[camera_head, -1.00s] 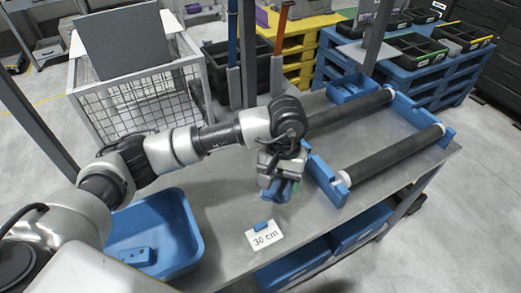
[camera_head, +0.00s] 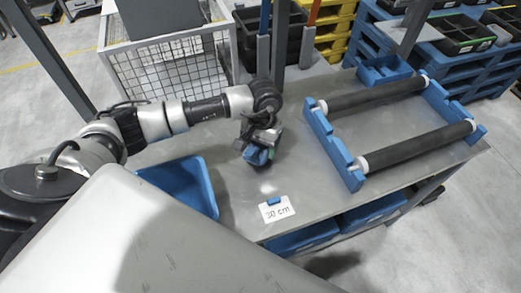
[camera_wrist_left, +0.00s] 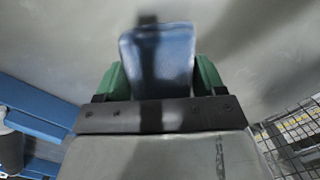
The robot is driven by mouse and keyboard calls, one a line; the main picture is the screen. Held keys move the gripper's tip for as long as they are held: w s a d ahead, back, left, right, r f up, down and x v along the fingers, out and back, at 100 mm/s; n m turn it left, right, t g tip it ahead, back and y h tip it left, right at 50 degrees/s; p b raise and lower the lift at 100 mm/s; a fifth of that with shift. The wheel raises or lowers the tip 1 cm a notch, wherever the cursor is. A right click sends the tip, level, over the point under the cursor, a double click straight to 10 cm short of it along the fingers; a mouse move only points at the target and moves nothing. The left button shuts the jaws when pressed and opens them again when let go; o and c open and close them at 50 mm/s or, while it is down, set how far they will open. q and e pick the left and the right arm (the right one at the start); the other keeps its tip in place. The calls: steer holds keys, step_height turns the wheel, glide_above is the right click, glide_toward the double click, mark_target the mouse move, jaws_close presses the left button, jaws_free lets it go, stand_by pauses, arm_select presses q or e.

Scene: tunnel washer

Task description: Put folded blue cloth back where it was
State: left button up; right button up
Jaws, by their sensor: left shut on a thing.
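My left gripper (camera_head: 262,146) hangs above the grey metal table (camera_head: 235,183), left of the roller rack and behind the "30 cm" card. It is shut on the folded blue cloth (camera_head: 258,157), which shows as a small blue patch below the fingers. In the left wrist view the cloth (camera_wrist_left: 160,60) stands between the green finger pads, with the grey tabletop behind it. I cannot tell the exact gap between cloth and table. My right gripper is not in view.
A blue rack with two dark rollers (camera_head: 415,150) stands on the right of the table, a small blue tray (camera_head: 384,70) behind it. A blue bin (camera_head: 183,182) is at the left, partly hidden. The "30 cm" card (camera_head: 277,210) lies near the front edge. A wire cage (camera_head: 175,75) stands behind.

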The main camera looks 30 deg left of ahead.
mark_target(261, 153)
arm_select(q)
step_height(261, 153, down, 3)
steer(key=shift+d+f+p, duration=0.1)
steer(key=shift+f+p, duration=0.05)
steer(key=shift+p, duration=0.15)
steer(key=shift+f, duration=0.15)
steer(key=o, duration=0.9)
